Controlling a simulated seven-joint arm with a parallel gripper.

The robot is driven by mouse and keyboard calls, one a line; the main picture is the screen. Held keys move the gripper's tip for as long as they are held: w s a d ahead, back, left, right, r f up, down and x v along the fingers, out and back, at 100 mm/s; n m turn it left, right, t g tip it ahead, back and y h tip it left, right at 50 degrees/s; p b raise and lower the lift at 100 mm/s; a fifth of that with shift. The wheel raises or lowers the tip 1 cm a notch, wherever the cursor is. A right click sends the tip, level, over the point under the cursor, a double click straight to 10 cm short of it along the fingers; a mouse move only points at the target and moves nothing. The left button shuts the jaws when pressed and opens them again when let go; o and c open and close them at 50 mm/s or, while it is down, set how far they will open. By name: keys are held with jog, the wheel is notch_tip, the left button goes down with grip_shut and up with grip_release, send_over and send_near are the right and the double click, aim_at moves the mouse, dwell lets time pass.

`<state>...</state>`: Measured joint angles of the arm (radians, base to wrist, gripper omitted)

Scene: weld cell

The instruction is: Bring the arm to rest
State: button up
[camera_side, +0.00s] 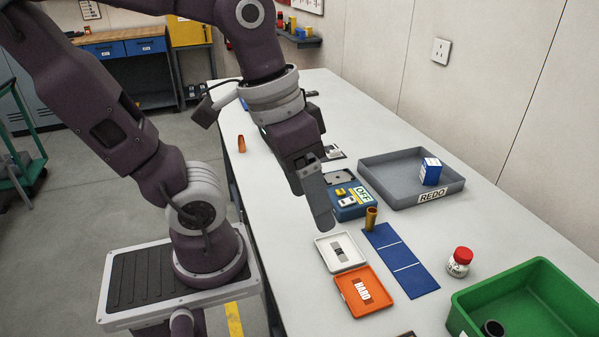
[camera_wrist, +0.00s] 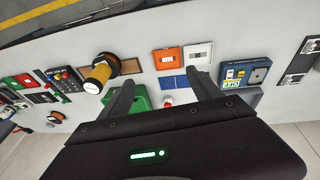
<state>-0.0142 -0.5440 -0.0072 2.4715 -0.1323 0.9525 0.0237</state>
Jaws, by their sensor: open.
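My gripper (camera_side: 325,222) hangs above the bench, its fingers pointing down over the area beside the blue switch box (camera_side: 350,203). In the wrist view my gripper (camera_wrist: 165,78) has its two fingers spread wide apart with nothing held between them. The blue mat (camera_wrist: 172,84), a white tray (camera_wrist: 198,54) and an orange tray (camera_wrist: 168,58) appear beyond and between the fingers, on the bench below. The fingers look clear of the bench, though the exact height cannot be told.
A grey REDO tray (camera_side: 463,183) holds a blue-and-white box (camera_side: 430,171). A brass cylinder (camera_side: 371,219) stands at the blue mat's end. A red-lidded jar (camera_side: 459,262) stands near a green bin (camera_side: 470,297). A small copper-coloured piece (camera_side: 242,144) stands by the bench's left edge.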

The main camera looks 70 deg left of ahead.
jog(key=a+r+t, duration=0.1)
jog(key=a+r+t+y, duration=0.1)
jog(key=shift+s+a+m+t, duration=0.2)
jog(key=shift+m+t, duration=0.1)
